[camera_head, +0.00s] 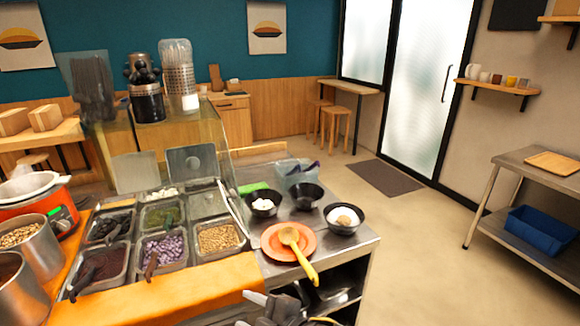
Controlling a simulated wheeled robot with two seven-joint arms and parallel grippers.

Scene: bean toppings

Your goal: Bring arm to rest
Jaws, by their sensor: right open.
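My right gripper (243,308) shows at the bottom edge of the head view, in front of the counter (330,252). Its two pale fingertips point left and stand apart, with nothing seen between them. Its dark body is partly cut off by the picture's edge. My left arm and left gripper do not show.
On the counter are an orange plate (270,249) with a yellow ladle (297,249), several dark bowls (344,227) and topping bins (219,237). Steel pots and an orange cooker (62,201) stand at the left. The floor (430,240) to the right is clear.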

